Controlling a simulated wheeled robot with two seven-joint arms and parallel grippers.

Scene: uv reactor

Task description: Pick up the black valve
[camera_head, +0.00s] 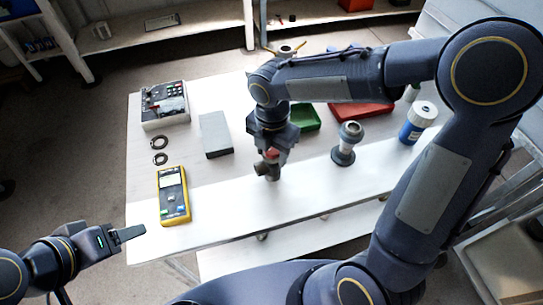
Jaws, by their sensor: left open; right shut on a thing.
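The black valve (268,172), a dark grey fitting with a small red part, is at the front middle of the white table. My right gripper (270,154) comes down from above and is shut on it. The fingers hide its upper part. I cannot tell whether the valve still touches the table. My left gripper (130,235) is open and empty, off the table's front left corner and far from the valve.
A yellow meter (173,196), a grey block (215,134), black rings (159,143) and a device box (165,105) are on the left. A grey fitting (347,143), a blue-white bottle (418,122), a green bin (306,118) and a red bin (362,115) are right. The table front is clear.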

